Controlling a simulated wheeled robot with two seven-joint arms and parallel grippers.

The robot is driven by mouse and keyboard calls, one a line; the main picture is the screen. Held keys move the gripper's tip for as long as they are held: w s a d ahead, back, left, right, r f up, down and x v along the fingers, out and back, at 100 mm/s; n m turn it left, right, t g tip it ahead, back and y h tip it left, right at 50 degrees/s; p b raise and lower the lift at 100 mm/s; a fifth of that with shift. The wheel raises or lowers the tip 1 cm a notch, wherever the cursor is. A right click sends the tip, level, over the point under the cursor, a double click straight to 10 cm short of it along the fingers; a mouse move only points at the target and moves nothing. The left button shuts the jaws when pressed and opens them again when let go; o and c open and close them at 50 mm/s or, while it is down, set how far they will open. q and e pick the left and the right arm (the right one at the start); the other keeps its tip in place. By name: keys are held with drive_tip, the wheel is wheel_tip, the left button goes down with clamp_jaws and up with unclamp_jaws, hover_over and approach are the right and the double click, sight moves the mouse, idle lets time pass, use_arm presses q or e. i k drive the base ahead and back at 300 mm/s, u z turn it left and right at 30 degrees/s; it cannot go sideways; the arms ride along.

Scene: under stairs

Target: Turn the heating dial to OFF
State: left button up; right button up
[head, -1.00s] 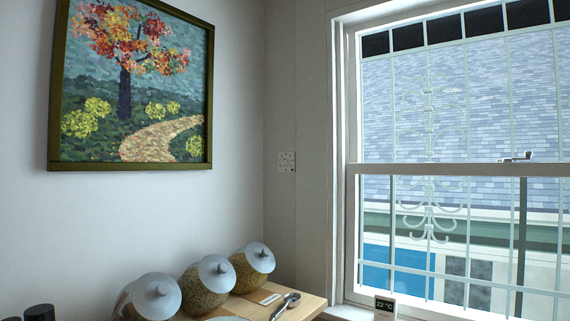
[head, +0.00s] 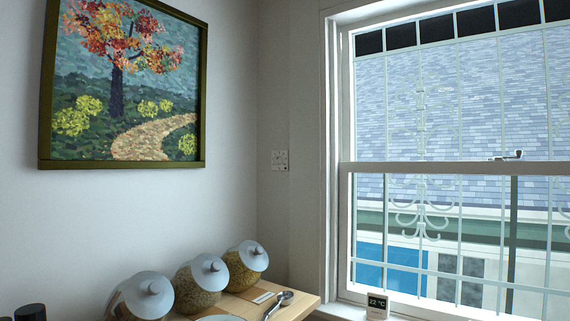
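Neither of my grippers is in the head view.
A wooden counter (head: 303,300) at the bottom holds several lidded glass jars (head: 201,281) and a metal scoop (head: 279,303). A framed tree painting (head: 124,84) hangs on the left wall. A sash window (head: 450,168) with bars fills the right side.

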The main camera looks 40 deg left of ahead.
sight(277, 159)
drive_tip(key=z, duration=0.15)
drive_tip(key=i, duration=1.75)
drive_tip(key=u, duration=0.7)
